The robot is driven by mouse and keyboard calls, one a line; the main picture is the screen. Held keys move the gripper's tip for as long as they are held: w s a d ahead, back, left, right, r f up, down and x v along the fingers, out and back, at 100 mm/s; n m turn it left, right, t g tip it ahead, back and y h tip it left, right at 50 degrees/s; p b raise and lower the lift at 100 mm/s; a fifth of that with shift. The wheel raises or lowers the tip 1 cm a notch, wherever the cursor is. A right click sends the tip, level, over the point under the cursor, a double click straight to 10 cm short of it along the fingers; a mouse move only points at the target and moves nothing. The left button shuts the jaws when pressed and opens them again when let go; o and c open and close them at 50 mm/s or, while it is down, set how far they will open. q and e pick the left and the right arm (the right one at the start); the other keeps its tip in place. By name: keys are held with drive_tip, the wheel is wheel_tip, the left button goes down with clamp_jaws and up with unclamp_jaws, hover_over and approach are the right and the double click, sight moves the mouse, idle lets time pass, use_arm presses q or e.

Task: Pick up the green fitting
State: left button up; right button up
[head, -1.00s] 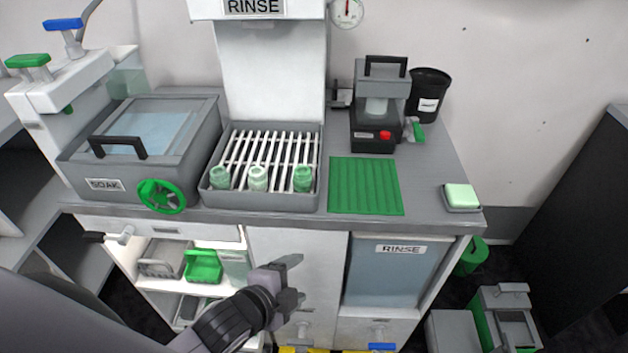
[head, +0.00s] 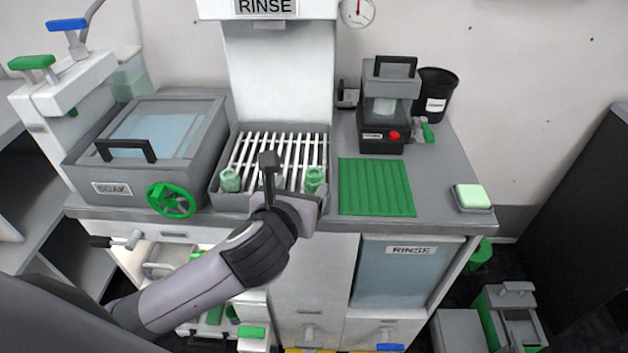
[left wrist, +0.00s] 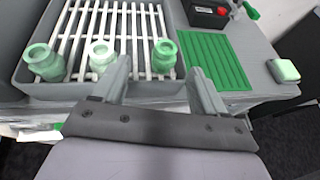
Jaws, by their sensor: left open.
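Three jar-like fittings stand in a row at the front of the slatted rinse tray (head: 232,202). The left one (left wrist: 45,62) is green, the middle one (left wrist: 102,56) is paler, and the right one (left wrist: 164,56) is a stronger green. In the head view the left fitting (head: 230,180) and right fitting (head: 314,179) show, while my left gripper (head: 272,168) hides the middle one. My left gripper (left wrist: 160,72) is open and empty. In the left wrist view its fingers frame the right fitting, which lies beyond them, apparently untouched.
A ribbed green mat (head: 376,187) lies right of the tray. The soak tank (head: 80,160) with a green handwheel (head: 171,200) stands left. The rinse column (head: 275,70) rises behind the tray. A soap-like block (head: 472,197) sits at the counter's right end.

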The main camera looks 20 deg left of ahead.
sight(313, 176)
use_arm(q)
drive_tip(key=shift+d+x, duration=0.2)
drive_tip(key=shift+x, duration=1.3)
drive_tip(key=shift+d+x, duration=0.2)
drive_tip(key=shift+x, duration=1.3)
drive_tip(key=shift+w+r, duration=0.1)
drive_tip(key=shift+r, duration=0.05)
drive_tip(key=c, duration=1.1)
